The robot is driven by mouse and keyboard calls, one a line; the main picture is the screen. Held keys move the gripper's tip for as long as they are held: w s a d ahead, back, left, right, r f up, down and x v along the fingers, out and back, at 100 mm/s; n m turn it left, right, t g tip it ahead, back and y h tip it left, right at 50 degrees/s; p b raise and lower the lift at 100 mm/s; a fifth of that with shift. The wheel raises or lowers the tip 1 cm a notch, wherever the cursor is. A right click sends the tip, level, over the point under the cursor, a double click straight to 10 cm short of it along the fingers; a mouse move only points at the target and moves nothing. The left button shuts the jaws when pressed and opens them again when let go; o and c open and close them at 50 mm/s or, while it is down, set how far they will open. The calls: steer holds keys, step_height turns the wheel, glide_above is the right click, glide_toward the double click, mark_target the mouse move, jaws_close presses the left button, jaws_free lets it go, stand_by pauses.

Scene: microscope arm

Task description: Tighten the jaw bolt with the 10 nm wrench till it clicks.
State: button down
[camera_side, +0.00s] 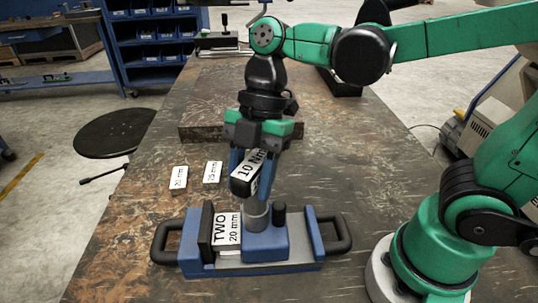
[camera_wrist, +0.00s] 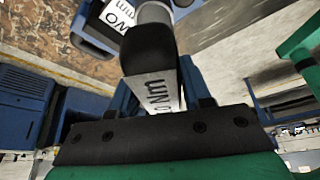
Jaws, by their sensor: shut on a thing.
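The 10 Nm wrench (camera_side: 243,185) is held in my gripper (camera_side: 252,170), whose blue fingers are shut on its black and white labelled body. Its grey socket (camera_side: 256,215) points down onto the blue jaw block of the vise (camera_side: 264,243). The jaw bolt is hidden beneath the socket, so I cannot tell whether it is fully seated. A block marked TWO 20 mm (camera_side: 227,231) sits between the vise jaws. In the wrist view, the wrench (camera_wrist: 150,52) extends away from my gripper (camera_wrist: 155,105) toward the vise, with part of the block's label (camera_wrist: 120,14) beyond it.
A short black post (camera_side: 279,214) stands on the vise close to the socket's right. Two white label cards, 20 mm (camera_side: 178,177) and 25 mm (camera_side: 212,172), lie on the worn table behind left. The table's front left is clear.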

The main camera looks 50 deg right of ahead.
steer(key=m, duration=0.2)
steer(key=m+t, duration=0.1)
steer(key=m, duration=0.1)
steer(key=shift+w+t, duration=0.15)
steer(key=shift+t, duration=0.15)
steer(key=shift+m+t, duration=0.4)
steer(key=shift+m, duration=0.6)
steer(key=shift+w+m+t, duration=0.15)
steer(key=shift+m+t, duration=0.15)
steer(key=shift+m, duration=0.8)
steer(key=m+t+h, duration=0.1)
steer(key=m, duration=0.2)
steer(key=shift+w+d+m, duration=0.1)
steer(key=shift+m, duration=0.3)
steer(key=shift+n, duration=0.4)
steer(key=shift+r, duration=3)
